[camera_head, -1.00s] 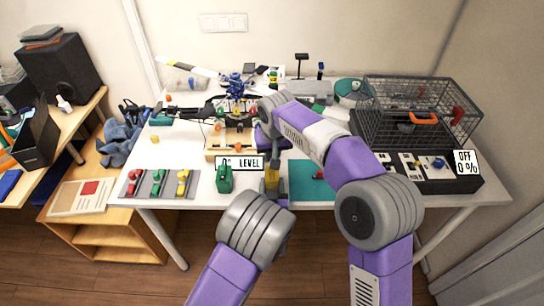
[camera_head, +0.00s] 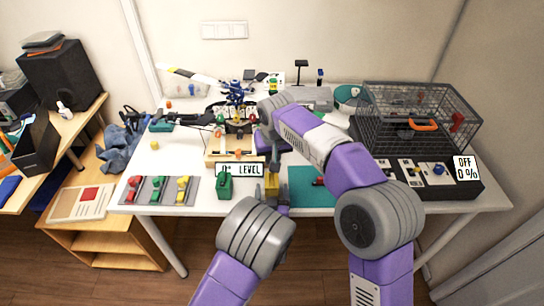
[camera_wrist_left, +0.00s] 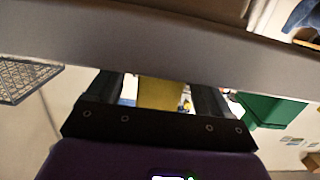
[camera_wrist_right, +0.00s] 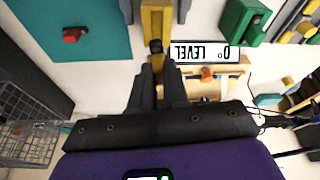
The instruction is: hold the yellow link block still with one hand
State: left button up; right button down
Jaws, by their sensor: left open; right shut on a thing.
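The yellow link block (camera_head: 271,187) stands at the front edge of the white table in the head view. My left gripper (camera_head: 271,193) is open, with a finger on each side of the block. In the left wrist view the block (camera_wrist_left: 160,93) shows between the spread fingers, with a gap at the right. The fingers hide most of that piece.
A green block (camera_head: 224,187) and the level sign (camera_head: 240,169) stand left of the yellow block. A teal mat (camera_head: 305,196) with a red piece lies to its right. A grey tray (camera_head: 140,195) of coloured parts is at the left, a wire cage (camera_head: 415,112) at the right.

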pick_arm(q)
jog(key=shift+s, duration=0.1)
jog(key=s+r, duration=0.1)
jog(key=s, duration=1)
jog(key=shift+s+r, duration=0.25)
jog(key=shift+s, duration=0.15)
jog(key=s+a+f+n+g+p, duration=0.1)
jog(key=s+a+f+g+p, duration=0.1)
jog(key=a+f+g, duration=0.35)
jog(key=s+a+f+n+g+p, duration=0.1)
jog(key=a+f+g, duration=0.15)
jog(key=f, duration=0.65)
jog(key=s+a+f+g+h+p, duration=0.1)
jog(key=s+f+g+h+p, duration=0.2)
jog(key=s+g, duration=0.5)
jog(key=s+f+h, duration=0.1)
jog(key=s, duration=0.4)
jog(key=shift+a+f+n, duration=0.2)
jog(key=shift+a+n, duration=0.1)
jog(key=shift+a, duration=0.05)
pick_arm(e)
jog(key=s+d+f+m, duration=0.1)
jog(key=s+d+f, duration=0.3)
jog(key=s+d, duration=0.2)
jog(key=s+d+f+m, duration=0.1)
jog(key=s+d+f, duration=0.4)
jog(key=d, duration=0.6)
jog(key=shift+s+d+f+h, duration=0.2)
jog(key=shift+s+h, duration=0.1)
jog(key=shift+s, duration=0.1)
